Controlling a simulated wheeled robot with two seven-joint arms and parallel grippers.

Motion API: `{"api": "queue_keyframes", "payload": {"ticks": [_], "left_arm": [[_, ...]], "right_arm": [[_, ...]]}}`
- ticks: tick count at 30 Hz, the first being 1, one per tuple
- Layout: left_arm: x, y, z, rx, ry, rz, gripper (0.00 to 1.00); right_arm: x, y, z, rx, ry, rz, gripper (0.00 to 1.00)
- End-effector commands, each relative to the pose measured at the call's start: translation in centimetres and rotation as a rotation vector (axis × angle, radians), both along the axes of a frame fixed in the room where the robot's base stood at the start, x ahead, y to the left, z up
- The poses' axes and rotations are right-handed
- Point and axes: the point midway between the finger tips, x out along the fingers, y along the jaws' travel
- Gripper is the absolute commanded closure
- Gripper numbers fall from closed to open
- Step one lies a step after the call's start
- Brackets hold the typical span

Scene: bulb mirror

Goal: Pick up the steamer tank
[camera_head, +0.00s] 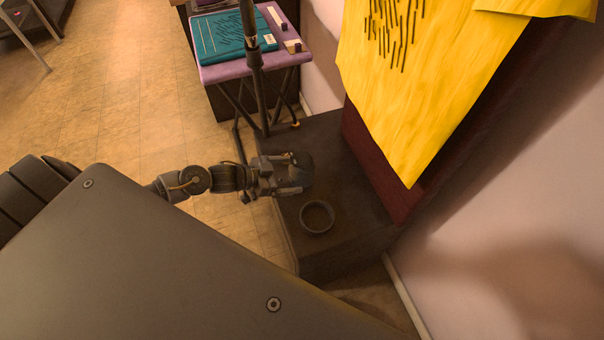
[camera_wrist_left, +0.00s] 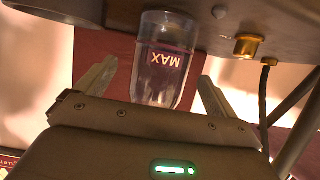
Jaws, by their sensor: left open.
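The steamer tank (camera_wrist_left: 165,88) is a clear, rounded vessel with MAX printed upside down on it in the left wrist view. Its wide end meets the dark steamer body (camera_wrist_left: 225,15). My left gripper (camera_wrist_left: 157,74) is open, with one finger on each side of the tank and gaps between. In the head view my left gripper (camera_head: 298,178) is over the dark base (camera_head: 350,185), around a dark rounded shape that seems to be the tank. The base has a round ring opening (camera_head: 317,217). My right gripper is not in view.
A dark pole (camera_head: 257,90) rises beside the base. A yellow cloth (camera_head: 420,80) hangs on the right near the wall.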

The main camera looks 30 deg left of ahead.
Motion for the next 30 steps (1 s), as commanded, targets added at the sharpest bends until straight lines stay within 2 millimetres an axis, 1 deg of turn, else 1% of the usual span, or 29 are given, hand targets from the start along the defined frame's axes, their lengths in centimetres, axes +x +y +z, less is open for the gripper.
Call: {"api": "queue_keyframes", "payload": {"ticks": [2,10,15,20,21,30], "left_arm": [[0.3,-0.2,-0.1,0.000,-0.001,0.001,0.05],[3.1,-2.5,-1.6,-0.001,-0.002,0.001,0.05],[3.7,-3.1,-2.0,0.001,-0.001,0.001,0.05],[3.7,-3.0,-2.0,0.001,-0.001,0.001,0.05],[3.6,-3.0,-2.0,0.001,-0.001,0.001,0.07],[3.6,-3.0,-2.0,0.001,-0.001,0.001,0.46]], "right_arm": [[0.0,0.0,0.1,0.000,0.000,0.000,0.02],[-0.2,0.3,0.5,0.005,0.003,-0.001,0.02],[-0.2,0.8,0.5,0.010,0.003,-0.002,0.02],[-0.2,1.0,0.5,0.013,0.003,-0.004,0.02],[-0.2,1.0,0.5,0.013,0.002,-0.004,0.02],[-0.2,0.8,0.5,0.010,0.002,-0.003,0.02]]}}
